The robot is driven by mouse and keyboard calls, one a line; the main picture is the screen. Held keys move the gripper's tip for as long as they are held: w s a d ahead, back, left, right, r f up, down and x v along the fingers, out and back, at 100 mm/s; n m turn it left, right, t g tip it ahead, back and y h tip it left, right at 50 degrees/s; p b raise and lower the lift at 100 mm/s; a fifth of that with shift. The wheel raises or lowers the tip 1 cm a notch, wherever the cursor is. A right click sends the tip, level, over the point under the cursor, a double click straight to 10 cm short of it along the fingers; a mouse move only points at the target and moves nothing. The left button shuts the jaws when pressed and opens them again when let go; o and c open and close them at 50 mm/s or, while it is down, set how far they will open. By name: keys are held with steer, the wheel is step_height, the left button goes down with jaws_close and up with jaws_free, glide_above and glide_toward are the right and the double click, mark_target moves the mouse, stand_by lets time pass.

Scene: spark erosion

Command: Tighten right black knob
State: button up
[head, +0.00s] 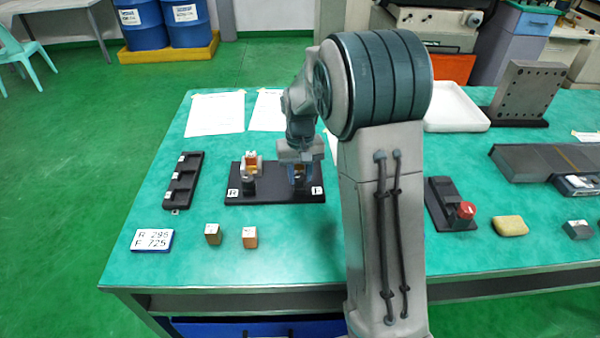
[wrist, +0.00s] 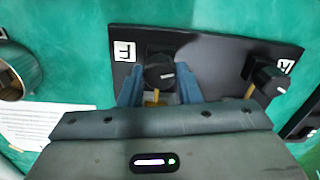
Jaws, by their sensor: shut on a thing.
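A black base plate (head: 230,197) on the green bench carries two holders, labelled R at left and F at right in the head view. My gripper (head: 299,185) is at the right, F holder, and hides most of it. In the wrist view, its blue fingers (wrist: 158,88) are shut on the black knob (wrist: 158,72) beside the F label, one on each side. A white mark shows on the knob's face. The other black knob (wrist: 270,79), by the R label, is free. The left holder (head: 250,180) has a copper-coloured block in it.
A black slotted rack (head: 183,180) stands left of the plate. Two small blocks (head: 213,234) and (head: 250,237) and a number card (head: 152,240) lie in front. Paper sheets (head: 215,114) lie behind. A white tray (head: 455,108) and a black fixture with a red knob (head: 465,211) are at right.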

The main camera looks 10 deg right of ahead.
mark_target(300, 176)
steer(key=m, duration=0.3)
steer(key=shift+m, duration=0.4)
steer(key=shift+r+m+p, duration=0.1)
steer(key=shift+m+p, duration=0.4)
steer(key=shift+m, duration=1.4)
steer(key=o, duration=1)
steer(key=shift+c, duration=0.2)
step_height(300, 176, up, 14)
